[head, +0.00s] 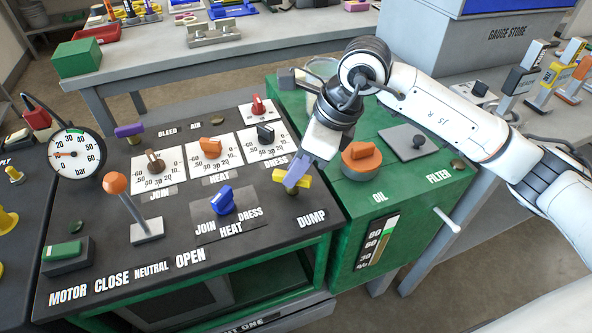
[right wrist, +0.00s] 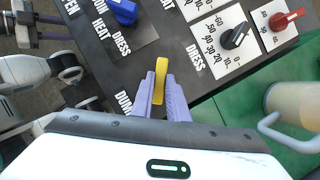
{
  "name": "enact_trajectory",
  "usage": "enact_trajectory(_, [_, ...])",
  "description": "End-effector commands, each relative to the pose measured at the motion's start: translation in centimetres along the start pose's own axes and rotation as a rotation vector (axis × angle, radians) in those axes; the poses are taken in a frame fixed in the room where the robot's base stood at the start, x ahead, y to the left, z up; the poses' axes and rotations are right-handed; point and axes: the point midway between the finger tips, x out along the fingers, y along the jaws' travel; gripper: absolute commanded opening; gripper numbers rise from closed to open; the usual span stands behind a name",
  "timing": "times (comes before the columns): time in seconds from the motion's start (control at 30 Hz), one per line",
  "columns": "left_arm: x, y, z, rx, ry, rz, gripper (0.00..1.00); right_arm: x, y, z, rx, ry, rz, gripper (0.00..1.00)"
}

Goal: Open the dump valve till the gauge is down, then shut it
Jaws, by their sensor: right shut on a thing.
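The yellow dump valve handle (head: 304,181) is at the front right corner of the black cart top, above the DUMP label. It lies roughly crosswise in the head view. My right gripper (head: 292,181) comes down on it from above, its lavender fingers shut on the handle. In the right wrist view the yellow handle (right wrist: 161,74) stands between the two fingertips (right wrist: 160,95). The round white pressure gauge (head: 76,155) stands at the cart's left; its red needle points left, and the exact reading is too small to tell.
A blue selector knob (head: 222,201) sits left of the dump valve. An orange-topped lever (head: 116,184) stands farther left. Three dial knobs lie behind. An orange cap (head: 361,157) marked OIL is on the green unit just right of my right gripper.

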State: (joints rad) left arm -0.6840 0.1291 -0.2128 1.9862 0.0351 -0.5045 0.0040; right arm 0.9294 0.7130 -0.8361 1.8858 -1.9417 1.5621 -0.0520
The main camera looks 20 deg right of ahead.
Motion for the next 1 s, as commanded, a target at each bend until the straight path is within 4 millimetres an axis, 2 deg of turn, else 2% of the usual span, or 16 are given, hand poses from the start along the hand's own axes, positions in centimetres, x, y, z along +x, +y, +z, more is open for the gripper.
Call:
enact_trajectory(0.3, [0.9,0.2,0.2,-0.002,0.018,0.006,0.31,0.1,0.2,0.1,0.274,-0.002,-0.118,0.00])
enact_trajectory(0.6, [1.8,0.3,1.6,-0.010,0.009,0.011,0.31,0.1,0.4,0.1,0.522,-0.002,-0.220,0.00])
enact_trajectory(1.0, [2.1,0.1,2.0,-0.005,0.013,0.013,0.31,0.0,0.5,0.3,0.734,-0.002,-0.306,0.00])
